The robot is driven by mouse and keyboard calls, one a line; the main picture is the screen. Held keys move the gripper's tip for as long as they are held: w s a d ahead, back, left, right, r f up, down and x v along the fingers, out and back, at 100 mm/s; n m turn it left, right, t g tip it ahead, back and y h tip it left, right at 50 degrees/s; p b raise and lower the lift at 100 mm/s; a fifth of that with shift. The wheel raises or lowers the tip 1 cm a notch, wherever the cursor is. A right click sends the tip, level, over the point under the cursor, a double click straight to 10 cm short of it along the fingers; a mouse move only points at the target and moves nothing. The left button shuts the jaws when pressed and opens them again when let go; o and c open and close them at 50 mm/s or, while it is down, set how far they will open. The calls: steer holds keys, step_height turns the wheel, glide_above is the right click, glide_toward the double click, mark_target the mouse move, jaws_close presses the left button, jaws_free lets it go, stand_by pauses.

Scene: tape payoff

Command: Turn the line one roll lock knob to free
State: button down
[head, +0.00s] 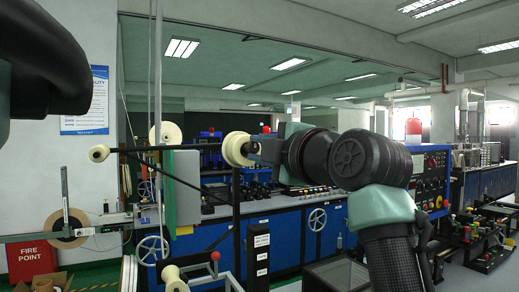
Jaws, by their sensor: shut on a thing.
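My gripper (250,148) reaches left from my arm in the head view. Its jaws are shut at the near face of a cream roll (234,150) on the right end of a dark horizontal bar (180,148). They hold a small part at the roll's centre, which appears to be the roll lock knob. The jaws hide most of that part, so its markings and turn angle cannot be read.
A red ball-topped lever (215,256) stands below, near another cream roller (172,275). A blue machine (290,240) with handwheels stands behind. A brown tape roll (70,228) is at left.

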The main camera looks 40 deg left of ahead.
steer(key=c, duration=0.7)
jaws_free()
steer(key=shift+d, duration=0.1)
steer(key=b+v, duration=0.4)
steer(key=v, duration=0.8)
steer(key=shift+s+d, duration=0.25)
steer(key=shift+d, duration=0.1)
steer(key=shift+f, duration=0.1)
